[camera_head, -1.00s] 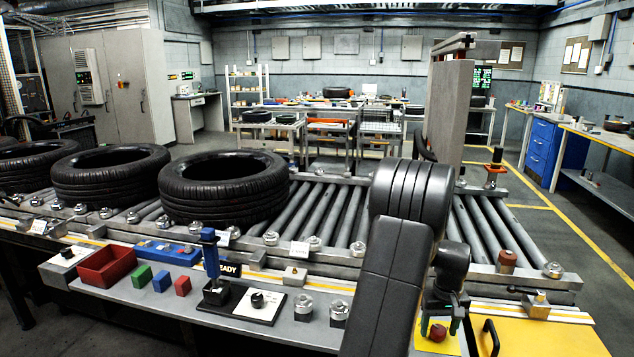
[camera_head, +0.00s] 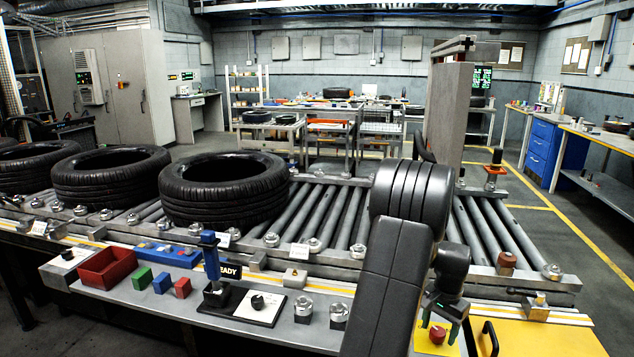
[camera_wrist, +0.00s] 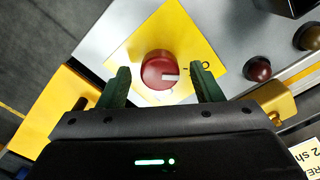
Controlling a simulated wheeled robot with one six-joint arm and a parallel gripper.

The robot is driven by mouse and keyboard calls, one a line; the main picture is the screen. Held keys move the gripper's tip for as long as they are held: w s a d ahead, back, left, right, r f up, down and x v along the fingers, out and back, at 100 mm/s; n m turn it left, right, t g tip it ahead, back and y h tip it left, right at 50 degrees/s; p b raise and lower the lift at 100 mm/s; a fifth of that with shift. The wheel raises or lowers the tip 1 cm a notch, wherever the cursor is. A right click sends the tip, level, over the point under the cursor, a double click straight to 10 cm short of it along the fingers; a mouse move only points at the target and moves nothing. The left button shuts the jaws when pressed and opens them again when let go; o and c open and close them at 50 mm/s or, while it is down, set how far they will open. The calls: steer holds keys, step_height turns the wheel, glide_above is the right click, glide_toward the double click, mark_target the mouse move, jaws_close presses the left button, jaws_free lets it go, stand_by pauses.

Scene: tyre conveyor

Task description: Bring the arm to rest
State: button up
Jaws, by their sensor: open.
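My gripper (camera_head: 439,312) is at the right front of the conveyor console, pointing down over a red knob (camera_head: 437,334) on a yellow plate. In the wrist view the two green fingers of my gripper (camera_wrist: 163,88) stand apart, with the red knob (camera_wrist: 160,70) showing between and beyond them. A gap shows between each finger and the knob, so nothing is held. My arm hides part of the console and rollers in the head view.
Black tyres (camera_head: 224,188) lie on the roller conveyor (camera_head: 340,215) at left. The console carries a blue lever (camera_head: 211,262), a red bin (camera_head: 107,267), and small coloured blocks. A black handle (camera_head: 489,338) stands right of the knob. A grey post (camera_head: 452,125) rises behind my arm.

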steer(key=m, duration=0.4)
steer(key=shift+m+p, duration=0.3)
steer(key=shift+m, duration=0.1)
steer(key=shift+m+p, duration=0.3)
steer(key=shift+m, duration=1.4)
steer(key=shift+s, duration=0.1)
